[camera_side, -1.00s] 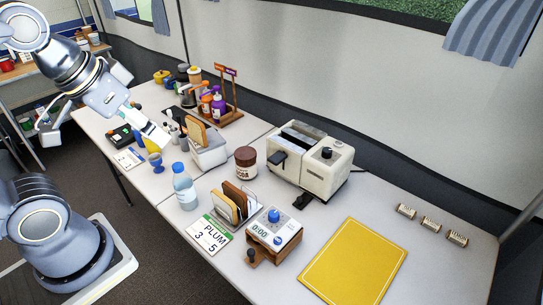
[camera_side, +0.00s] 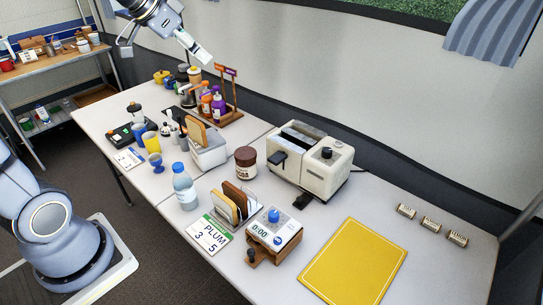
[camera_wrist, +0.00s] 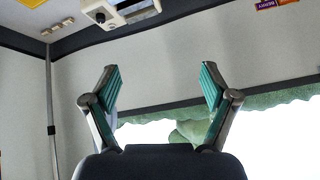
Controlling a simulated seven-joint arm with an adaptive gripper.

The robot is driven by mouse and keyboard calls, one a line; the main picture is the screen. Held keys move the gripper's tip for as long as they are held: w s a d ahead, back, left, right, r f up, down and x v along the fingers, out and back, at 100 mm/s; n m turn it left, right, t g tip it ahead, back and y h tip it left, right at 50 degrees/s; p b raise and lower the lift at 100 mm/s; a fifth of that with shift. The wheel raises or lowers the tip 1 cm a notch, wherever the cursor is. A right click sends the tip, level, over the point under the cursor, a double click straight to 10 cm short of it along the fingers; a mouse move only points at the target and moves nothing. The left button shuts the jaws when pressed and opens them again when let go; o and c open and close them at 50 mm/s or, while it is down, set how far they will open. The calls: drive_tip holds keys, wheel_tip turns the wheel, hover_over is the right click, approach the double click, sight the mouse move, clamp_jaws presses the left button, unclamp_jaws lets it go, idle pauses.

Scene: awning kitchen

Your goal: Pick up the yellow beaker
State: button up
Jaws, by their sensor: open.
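A yellow cup-shaped thing (camera_side: 151,141), likely the yellow beaker, stands on the left part of the table in the side view. A blue egg cup (camera_side: 157,168) stands just in front of it, with something yellow at its top. My gripper (camera_side: 202,54) is raised high above the back of the table, well away from the yellow cup and to its upper right. In the wrist view my gripper (camera_wrist: 162,85) has its two fingers spread wide with nothing between them. The yellow cup does not show in the wrist view.
Near the cup are a black tray (camera_side: 122,138), a white card (camera_side: 129,158) and a grey holder with boards (camera_side: 208,153). A water bottle (camera_side: 184,188), a toaster (camera_side: 310,165) and a bottle rack (camera_side: 229,117) stand farther right. A yellow mat (camera_side: 355,262) lies at the right.

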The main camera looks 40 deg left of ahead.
drive_tip(key=w+a+f+n+y, duration=0.1)
drive_tip(key=w+a+f, duration=0.15)
drive_tip(key=a, duration=0.45)
drive_tip(key=w+a+f+n+y, duration=0.1)
drive_tip(key=a+f, duration=0.3)
drive_tip(key=a, duration=0.3)
drive_tip(key=n+g, duration=0.4)
drive_tip(key=n, duration=0.1)
hover_over(152, 143)
drive_tip(key=s, duration=0.5)
wheel_tip(152, 143, down, 21)
drive_tip(key=x, duration=1.1)
drive_tip(key=shift+w+a+r, duration=0.15)
drive_tip(key=shift+a+r, duration=0.05)
drive_tip(key=shift+a, duration=0.2)
drive_tip(key=x, duration=0.5)
drive_tip(key=shift+f, duration=0.4)
drive_tip(key=shift+c, duration=0.2)
drive_tip(key=c, duration=1.2)
